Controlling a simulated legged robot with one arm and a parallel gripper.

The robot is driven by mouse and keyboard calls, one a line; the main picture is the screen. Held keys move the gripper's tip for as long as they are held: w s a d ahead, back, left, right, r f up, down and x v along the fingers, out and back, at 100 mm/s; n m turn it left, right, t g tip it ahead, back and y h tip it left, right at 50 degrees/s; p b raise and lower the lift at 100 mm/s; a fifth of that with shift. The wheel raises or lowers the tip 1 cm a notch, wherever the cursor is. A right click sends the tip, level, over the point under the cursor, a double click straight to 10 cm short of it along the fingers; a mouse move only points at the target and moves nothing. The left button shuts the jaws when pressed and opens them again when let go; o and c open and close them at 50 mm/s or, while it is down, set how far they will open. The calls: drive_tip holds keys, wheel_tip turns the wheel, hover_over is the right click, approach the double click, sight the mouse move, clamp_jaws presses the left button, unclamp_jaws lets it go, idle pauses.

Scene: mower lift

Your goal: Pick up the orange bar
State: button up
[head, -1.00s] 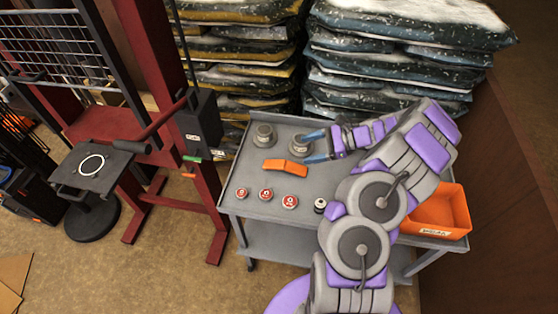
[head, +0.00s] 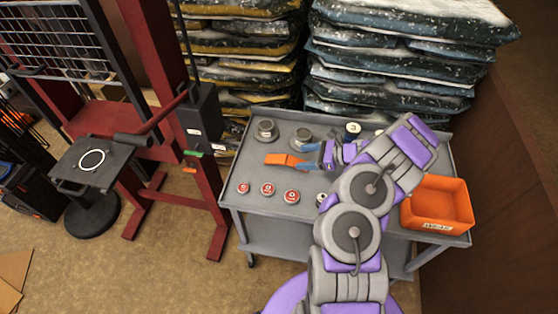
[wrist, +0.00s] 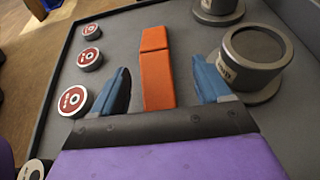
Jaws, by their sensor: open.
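The orange bar (head: 288,160) lies flat on the grey cart top (head: 340,215). In the wrist view the bar (wrist: 156,75) runs away from me, with a seam across it. My gripper (head: 308,160) is open, its blue fingers at the bar's near end. In the wrist view the fingers of my gripper (wrist: 162,92) stand on either side of the bar, with a gap to each side. Part of the bar is hidden by the fingers in the head view.
Red-topped discs (head: 267,189) lie left of the bar in the wrist view. Grey weights (head: 266,130) stand to its right there. An orange bin (head: 438,203) sits at the cart's right end. A red-framed rack (head: 180,130) stands left of the cart.

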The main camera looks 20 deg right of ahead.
sight(288, 157)
drive_tip(key=a, duration=0.2)
drive_tip(key=w+a, duration=0.1)
drive_tip(key=shift+a+f, duration=0.1)
drive_tip(key=shift+f, duration=0.15)
drive_tip(key=shift+w+f+b, duration=0.2)
drive_tip(key=shift+w+b, duration=0.15)
drive_tip(key=shift+b, duration=0.05)
drive_tip(key=b+x, duration=0.1)
drive_tip(key=x, duration=0.2)
drive_tip(key=shift+w+a, duration=0.15)
drive_tip(key=shift+w, duration=0.05)
drive_tip(key=shift+a+r, duration=0.1)
drive_tip(key=shift+a, duration=0.5)
drive_tip(key=shift+c, duration=1.4)
drive_tip(key=shift+d, duration=0.75)
drive_tip(key=c, duration=0.6)
drive_tip(key=shift+a, duration=0.5)
clamp_jaws()
